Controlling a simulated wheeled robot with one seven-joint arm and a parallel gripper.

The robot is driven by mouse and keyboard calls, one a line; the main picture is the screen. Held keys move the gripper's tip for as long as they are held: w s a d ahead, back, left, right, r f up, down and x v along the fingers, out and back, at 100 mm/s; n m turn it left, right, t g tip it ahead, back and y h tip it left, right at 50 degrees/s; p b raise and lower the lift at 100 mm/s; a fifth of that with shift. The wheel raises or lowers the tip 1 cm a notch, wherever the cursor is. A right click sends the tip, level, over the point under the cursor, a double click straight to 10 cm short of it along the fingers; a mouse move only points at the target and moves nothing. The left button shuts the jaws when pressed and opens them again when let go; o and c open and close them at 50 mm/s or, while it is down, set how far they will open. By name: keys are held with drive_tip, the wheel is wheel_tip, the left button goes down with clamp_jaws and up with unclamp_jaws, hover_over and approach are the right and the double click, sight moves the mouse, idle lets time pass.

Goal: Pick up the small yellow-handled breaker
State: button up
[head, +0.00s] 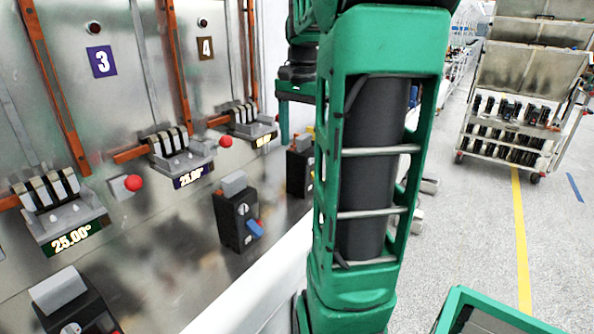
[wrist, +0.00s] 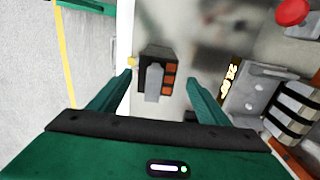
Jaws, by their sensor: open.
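The small breaker (wrist: 158,56) is a dark block with a grey top and orange-brown patches. In the wrist view it stands at upper middle, between the lines of my fingers and beyond their tips. A bit of its yellow handle (wrist: 131,62) shows on its left side. My gripper (wrist: 160,78) is open, with nothing between its two green fingers. In the head view a dark breaker (head: 298,168) with a trace of yellow stands at the bench edge, partly hidden by my arm.
A blue-handled breaker (head: 232,218) and a red-handled one (head: 75,302) stand nearer on the metal bench. Test stations with red knobs (head: 133,182) line the panel behind. A loaded rack cart (head: 520,120) stands at right.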

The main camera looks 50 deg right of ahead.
sight(302, 150)
drive_tip(key=shift+s+f, duration=0.15)
drive_tip(key=shift+f, duration=0.8)
drive_tip(key=shift+s+f, duration=0.1)
drive_tip(key=shift+f, duration=0.8)
clamp_jaws()
drive_tip(key=shift+r, duration=0.15)
drive_tip(key=shift+r, duration=0.35)
drive_tip(key=r, duration=0.2)
drive_tip(key=a+r, duration=0.1)
drive_tip(key=shift+r, duration=0.4)
drive_tip(key=s+a+r, duration=0.4)
drive_tip(key=a+r, duration=0.2)
drive_tip(key=a, duration=0.4)
drive_tip(key=shift+r, duration=0.15)
